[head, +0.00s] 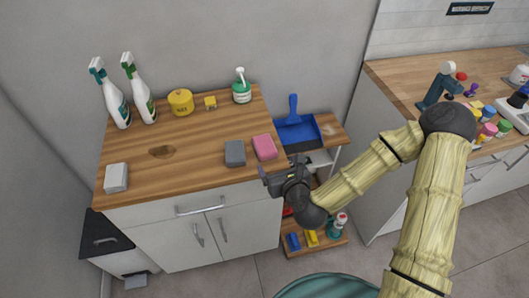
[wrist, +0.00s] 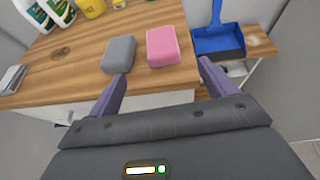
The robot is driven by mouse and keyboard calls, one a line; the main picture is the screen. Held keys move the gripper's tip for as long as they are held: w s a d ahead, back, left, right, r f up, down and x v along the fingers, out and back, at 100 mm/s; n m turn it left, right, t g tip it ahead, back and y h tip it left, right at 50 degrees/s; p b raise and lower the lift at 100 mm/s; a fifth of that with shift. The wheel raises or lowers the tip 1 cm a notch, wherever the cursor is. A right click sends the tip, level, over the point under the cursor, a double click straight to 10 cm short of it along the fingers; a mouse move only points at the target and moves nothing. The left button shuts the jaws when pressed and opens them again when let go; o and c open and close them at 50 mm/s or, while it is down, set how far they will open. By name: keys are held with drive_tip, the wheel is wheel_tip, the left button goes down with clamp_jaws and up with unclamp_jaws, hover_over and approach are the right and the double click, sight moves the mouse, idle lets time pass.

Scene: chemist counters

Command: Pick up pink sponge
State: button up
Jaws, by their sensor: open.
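The pink sponge (head: 265,147) lies flat on the wooden counter near its front right edge, just right of a grey sponge (head: 235,153). In the wrist view the pink sponge (wrist: 162,46) sits ahead of my gripper, between the lines of the two fingers. My gripper (head: 270,178) is open and empty, just in front of the counter's right front corner. In the wrist view its two purple fingers (wrist: 160,80) are spread wide and do not touch the sponge.
The wooden counter (head: 200,175) also holds two spray bottles (head: 138,90), a yellow tub (head: 181,102), a green-and-white pump bottle (head: 241,87) and a white block (head: 116,177). A blue dustpan (head: 297,133) lies on a lower shelf to the right. The counter's middle is mostly clear.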

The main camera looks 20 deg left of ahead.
sight(266, 148)
drive_tip(key=shift+f+b, duration=0.3)
drive_tip(key=shift+b, duration=0.1)
drive_tip(key=b+x, duration=0.1)
drive_tip(key=x, duration=0.2)
drive_tip(key=b+x, duration=0.1)
drive_tip(key=x, duration=0.2)
drive_tip(key=b+x, duration=0.1)
drive_tip(key=x, duration=0.1)
drive_tip(key=shift+w+a+r, duration=0.15)
drive_tip(key=shift+w+a, duration=0.4)
drive_tip(key=shift+w, duration=0.1)
drive_tip(key=shift+p+x, duration=0.5)
drive_tip(key=shift+x, duration=2.2)
drive_tip(key=shift+d, duration=0.2)
